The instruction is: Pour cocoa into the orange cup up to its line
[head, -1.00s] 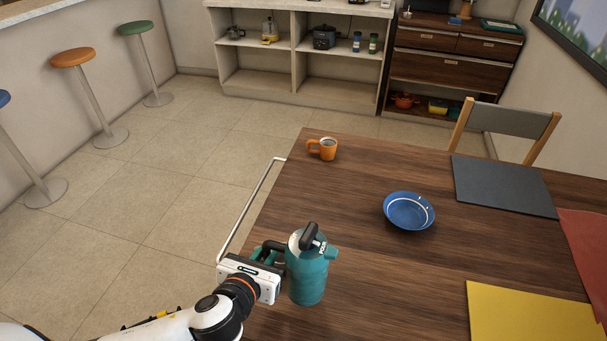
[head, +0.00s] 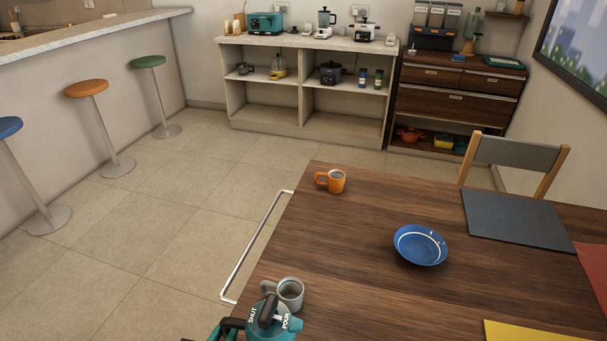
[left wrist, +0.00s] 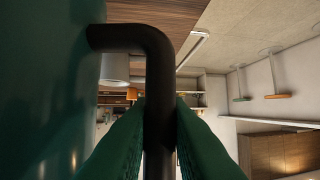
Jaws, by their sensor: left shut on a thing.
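The orange cup (head: 337,181) stands upright at the far left of the table, handle to the left; its line and fill level are too small to tell. It also shows small in the left wrist view (left wrist: 131,93). A teal jug (head: 284,331) with a black top and the words SHUT and POUR on its lid is at the bottom edge of the head view, mostly cut off. My left gripper (left wrist: 160,108) is shut on the jug's black handle (left wrist: 158,65). Its green fingers show partly in the head view (head: 228,325). My right gripper is in neither view.
A grey mug (head: 291,292) stands just beyond the jug, close to the table's left edge. A blue bowl (head: 420,246) sits mid-table. Dark grey (head: 512,215) and yellow (head: 535,331) placemats lie to the right. Bare wood separates the mug from the orange cup.

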